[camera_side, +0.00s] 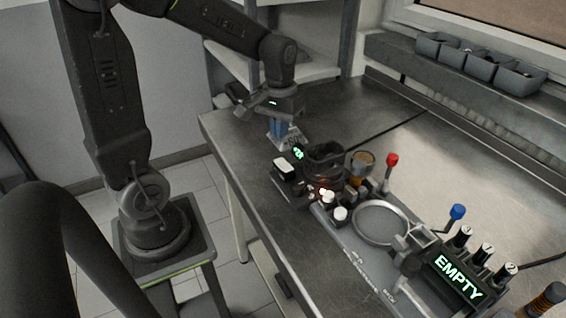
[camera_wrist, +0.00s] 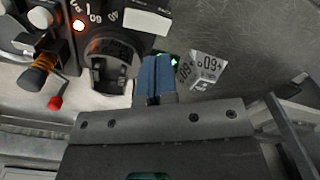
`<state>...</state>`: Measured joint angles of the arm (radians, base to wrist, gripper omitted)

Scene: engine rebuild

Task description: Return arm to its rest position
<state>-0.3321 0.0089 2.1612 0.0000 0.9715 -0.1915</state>
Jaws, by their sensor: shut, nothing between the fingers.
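My gripper (camera_side: 280,137) is at the far left part of the steel bench in the side view, fingers pointing down. Its blue fingers are pressed together in the wrist view (camera_wrist: 153,66) and hold nothing. It is just behind a black device with a round well (camera_side: 324,158) and a green display, which also shows in the wrist view (camera_wrist: 105,60). A pale printed card (camera_wrist: 205,70) lies on the bench beside the fingers. I cannot tell the exact height of the fingertips above the bench.
A grey fixture with a round ring (camera_side: 382,222) and a green "EMPTY" display (camera_side: 459,278) stands at the front. A red-knobbed lever (camera_side: 391,160) and a blue-knobbed lever (camera_side: 457,212) stick up. Grey bins (camera_side: 480,66) line the back shelf. The back of the bench (camera_side: 440,165) is mostly clear.

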